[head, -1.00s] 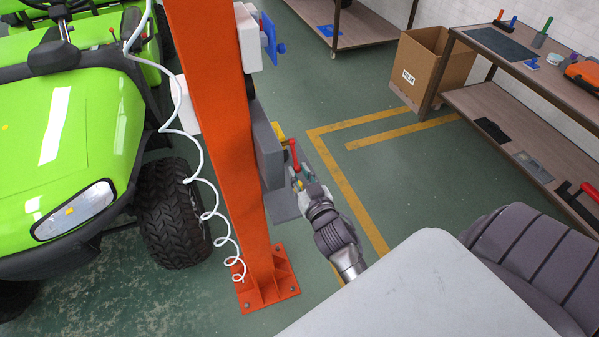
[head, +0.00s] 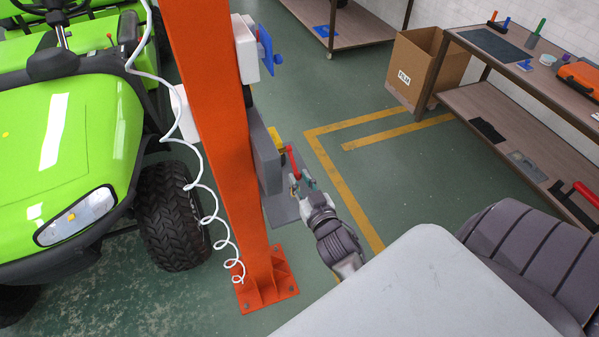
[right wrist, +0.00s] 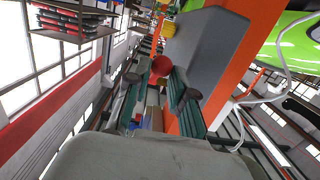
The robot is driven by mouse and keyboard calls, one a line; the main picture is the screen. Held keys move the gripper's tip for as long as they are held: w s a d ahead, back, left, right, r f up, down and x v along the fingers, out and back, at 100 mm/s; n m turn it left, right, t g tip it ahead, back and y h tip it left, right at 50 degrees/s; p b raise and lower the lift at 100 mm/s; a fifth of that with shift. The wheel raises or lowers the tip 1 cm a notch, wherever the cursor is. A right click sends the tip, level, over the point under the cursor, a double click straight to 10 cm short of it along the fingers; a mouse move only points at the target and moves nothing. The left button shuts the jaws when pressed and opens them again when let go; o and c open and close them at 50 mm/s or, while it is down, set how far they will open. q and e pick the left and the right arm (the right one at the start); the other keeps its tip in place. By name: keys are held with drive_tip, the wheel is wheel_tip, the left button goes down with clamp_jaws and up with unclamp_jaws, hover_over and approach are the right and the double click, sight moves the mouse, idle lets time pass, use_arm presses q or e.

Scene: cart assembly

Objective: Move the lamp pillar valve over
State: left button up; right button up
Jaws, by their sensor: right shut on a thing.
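The lamp pillar (head: 208,110) is a tall orange post with a bolted foot. A grey box (head: 265,155) is fixed to its right side, with the red valve handle (head: 293,161) just beside it. My right gripper (head: 302,182) is at the lower end of this handle and is shut on it. In the right wrist view the round red end of the handle (right wrist: 161,66) shows between the fingertips of my right gripper (right wrist: 160,80), with the grey box close behind. The fingers hide part of the handle. My left gripper is not in view.
A coiled white cable (head: 205,190) hangs beside the pillar. A green vehicle (head: 75,150) stands at the left. A cardboard box (head: 412,68) and a workbench (head: 520,65) with tools are at the right. The green floor between pillar and bench is clear.

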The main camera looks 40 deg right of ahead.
drive_tip(key=shift+s+r, duration=0.25)
drive_tip(key=shift+r, duration=0.2)
drive_tip(key=shift+s+a+r+p, duration=0.1)
drive_tip(key=shift+s+r+p, duration=0.05)
drive_tip(key=shift+r+p, duration=0.55)
drive_tip(key=shift+s+r+p, duration=0.35)
drive_tip(key=shift+r+p, duration=0.1)
drive_tip(key=shift+p, duration=0.05)
clamp_jaws()
drive_tip(key=shift+f, duration=0.1)
drive_tip(key=shift+w+f, duration=0.1)
drive_tip(key=shift+s+a+r+p, duration=0.1)
drive_tip(key=shift+s+r+p, duration=0.1)
drive_tip(key=shift+r+p, duration=0.25)
drive_tip(key=shift+s+r+p, duration=0.15)
drive_tip(key=shift+r+p, duration=0.05)
drive_tip(key=shift+r, duration=0.4)
